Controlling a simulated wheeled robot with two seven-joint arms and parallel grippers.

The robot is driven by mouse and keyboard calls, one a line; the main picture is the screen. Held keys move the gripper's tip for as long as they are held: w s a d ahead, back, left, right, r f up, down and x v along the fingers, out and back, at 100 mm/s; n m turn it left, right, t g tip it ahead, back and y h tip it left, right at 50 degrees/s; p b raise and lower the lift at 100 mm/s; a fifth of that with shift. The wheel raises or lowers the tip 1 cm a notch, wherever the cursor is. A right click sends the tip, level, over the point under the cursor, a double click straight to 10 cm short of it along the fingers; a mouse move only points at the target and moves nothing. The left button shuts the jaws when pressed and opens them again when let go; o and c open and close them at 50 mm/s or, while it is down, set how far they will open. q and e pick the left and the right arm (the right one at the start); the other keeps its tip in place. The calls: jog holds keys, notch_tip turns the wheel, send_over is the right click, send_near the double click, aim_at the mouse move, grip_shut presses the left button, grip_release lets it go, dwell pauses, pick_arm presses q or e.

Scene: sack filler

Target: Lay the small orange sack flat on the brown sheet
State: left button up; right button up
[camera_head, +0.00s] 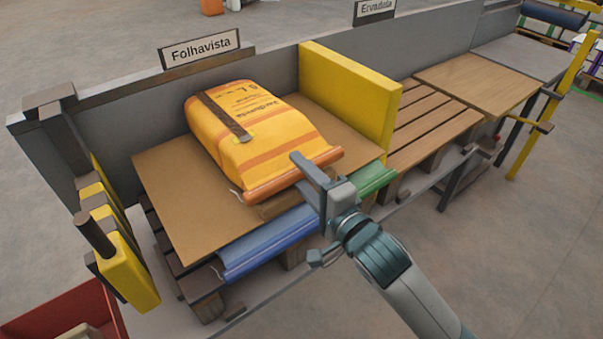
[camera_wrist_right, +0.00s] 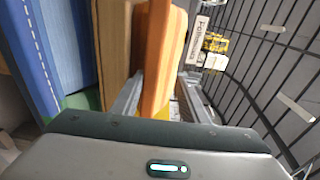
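The orange sack (camera_head: 245,135), with lighter and darker stripes, a dark strap and print on top, lies on the brown sheet (camera_head: 170,215), nearer its far and right side. My right gripper (camera_head: 308,172) is at the sack's near right end, one finger showing above the rolled edge and the other hidden. In the right wrist view, the sack's orange end (camera_wrist_right: 157,70) stands between the two spread fingers. I cannot tell whether both fingers press on it. My left gripper is not in view.
Under the sheet are a blue sack (camera_head: 265,245) and a green sack (camera_head: 375,182) on a wooden pallet. A yellow board (camera_head: 350,90) stands right of the sack, a grey wall (camera_head: 110,145) behind. Yellow posts (camera_head: 125,275) and a red bin (camera_head: 75,310) are at the left.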

jog(key=shift+f, duration=0.15)
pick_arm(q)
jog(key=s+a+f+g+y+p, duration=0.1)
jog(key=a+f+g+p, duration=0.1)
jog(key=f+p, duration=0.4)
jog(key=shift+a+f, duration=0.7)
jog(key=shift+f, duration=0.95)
pick_arm(e)
jog(key=v, duration=1.7)
jog(key=shift+s, duration=0.15)
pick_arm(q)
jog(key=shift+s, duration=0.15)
pick_arm(e)
jog(key=shift+d, duration=0.15)
